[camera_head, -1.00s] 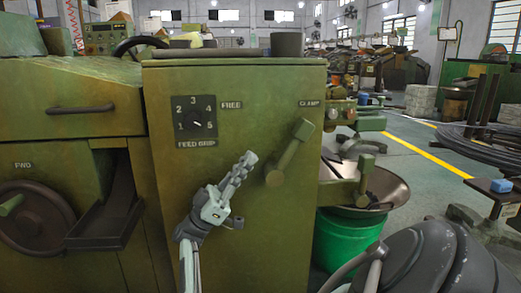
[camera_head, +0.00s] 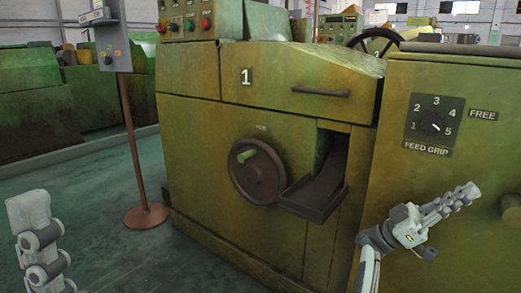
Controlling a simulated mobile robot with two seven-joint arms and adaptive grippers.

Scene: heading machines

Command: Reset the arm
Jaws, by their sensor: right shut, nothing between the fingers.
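My right gripper (camera_head: 466,193) is at the lower right, shut and empty, its fingers pointing up and to the right. It shows in front of the green machine's right-hand panel, below the feed grip dial (camera_head: 433,122). I cannot tell whether it touches the panel. A grey jointed part of my left arm (camera_head: 40,240) stands at the lower left edge. Whether its jaws are open or shut does not show.
The green machine (camera_head: 215,120) fills the middle, with a handwheel (camera_head: 257,170) and a dark chute (camera_head: 313,195) sticking out. A post (camera_head: 131,140) with a control box (camera_head: 105,47) stands at left. Floor (camera_head: 90,185) is open between the post and my left arm.

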